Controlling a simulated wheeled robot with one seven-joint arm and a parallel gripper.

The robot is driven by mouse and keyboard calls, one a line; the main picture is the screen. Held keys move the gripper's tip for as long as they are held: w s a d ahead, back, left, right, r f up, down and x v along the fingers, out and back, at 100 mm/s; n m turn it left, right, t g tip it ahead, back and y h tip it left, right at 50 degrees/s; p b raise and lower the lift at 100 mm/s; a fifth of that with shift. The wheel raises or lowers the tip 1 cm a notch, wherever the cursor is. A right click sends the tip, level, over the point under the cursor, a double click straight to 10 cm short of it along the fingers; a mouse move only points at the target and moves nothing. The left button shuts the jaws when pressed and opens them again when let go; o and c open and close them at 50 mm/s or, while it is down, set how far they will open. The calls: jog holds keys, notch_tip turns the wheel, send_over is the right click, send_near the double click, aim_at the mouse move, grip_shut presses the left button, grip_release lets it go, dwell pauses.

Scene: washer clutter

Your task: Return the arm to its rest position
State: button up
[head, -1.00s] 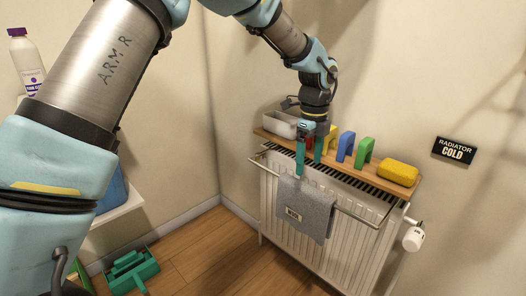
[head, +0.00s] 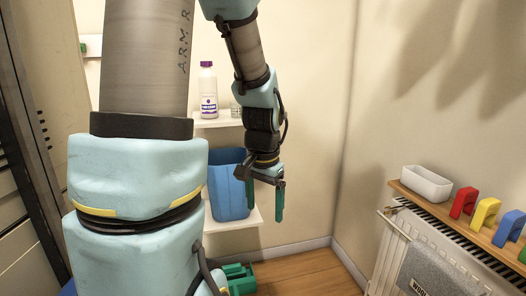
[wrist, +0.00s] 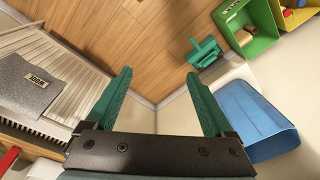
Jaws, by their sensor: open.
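My gripper (head: 265,203) hangs fingers down in front of the corner of the room, right of the blue bin. Its two green fingers are apart with nothing between them. The wrist view shows the same open fingers (wrist: 159,78) above the floor, with empty space between the tips. My arm comes down from the top of the head view and is bent, with the gripper clear of the radiator.
A blue bin (head: 229,190) and a white bottle (head: 208,92) stand on wall shelves close to my gripper. The radiator (head: 390,262) is at right, with a grey towel (head: 437,274), white tray (head: 426,183) and coloured blocks.

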jog(key=s+a+n, duration=0.4)
jog(key=a+n, duration=0.1)
jog(key=a, duration=0.2)
notch_tip(320, 180, up, 16)
jog(key=p, duration=1.6)
jog(key=shift+n, duration=0.4)
